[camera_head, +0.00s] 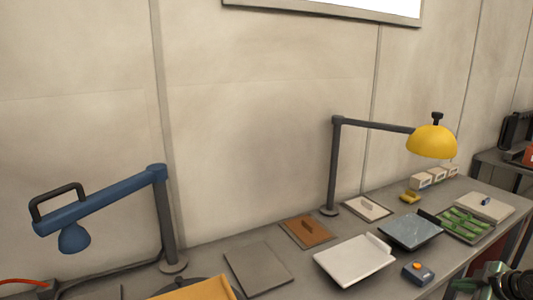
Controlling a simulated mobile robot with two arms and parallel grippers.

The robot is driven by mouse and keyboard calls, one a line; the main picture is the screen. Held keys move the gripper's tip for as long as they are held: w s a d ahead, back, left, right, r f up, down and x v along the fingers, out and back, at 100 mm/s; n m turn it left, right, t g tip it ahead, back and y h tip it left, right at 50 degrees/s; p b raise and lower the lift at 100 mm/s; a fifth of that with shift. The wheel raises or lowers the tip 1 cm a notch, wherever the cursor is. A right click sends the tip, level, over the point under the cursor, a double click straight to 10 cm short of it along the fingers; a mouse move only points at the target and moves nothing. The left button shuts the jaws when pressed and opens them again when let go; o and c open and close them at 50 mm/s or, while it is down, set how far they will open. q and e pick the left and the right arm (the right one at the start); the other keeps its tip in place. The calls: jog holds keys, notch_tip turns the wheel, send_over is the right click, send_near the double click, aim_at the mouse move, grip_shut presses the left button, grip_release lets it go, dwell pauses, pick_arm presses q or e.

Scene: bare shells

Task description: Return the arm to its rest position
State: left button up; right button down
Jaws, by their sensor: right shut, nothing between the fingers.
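My right gripper (480,287) shows at the bottom right corner, cut off by the picture edge. It is dark with greenish-grey parts, and it is shut with nothing held. It appears over the front edge of the grey table (205,257), to the right of a small dark box with an orange button (418,272). Most of my right arm is outside the view. My left gripper and left arm are not in view.
A blue lamp (110,198) and a yellow lamp (431,142) stand along the wall. A white tray (352,260), a blue-grey tray (411,231) and a tray of green items (466,223) lie on the table. An orange-yellow thing (199,289) is at the front.

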jog(key=s+a+f+m+g+h, duration=0.1)
jog(key=a+f+m, duration=0.1)
jog(key=f, duration=0.9)
jog(key=s+a+f+m+g, duration=0.1)
jog(key=s+a+f, duration=0.15)
jog(key=f, duration=0.85)
jog(key=s+a+f+m+g, duration=0.1)
jog(key=s+a+f, duration=0.2)
jog(key=s+f, duration=0.3)
jog(key=s+a+f+m, duration=0.15)
jog(key=s+f, duration=0.25)
jog(key=f, duration=0.5)
jog(key=s+a+f+m+g, duration=0.1)
jog(key=s+a+f, duration=0.5)
jog(key=s, duration=0.7)
jog(key=s+a+f+g, duration=0.2)
jog(key=s+a+f, duration=0.4)
jog(key=s, duration=0.7)
jog(key=s+a+f+m+g, duration=0.1)
jog(key=s+a+f, duration=0.5)
jog(key=s, duration=0.7)
jog(key=shift+a+m+g, duration=0.35)
jog(key=shift+a+g, duration=0.25)
jog(key=shift+a, duration=0.65)
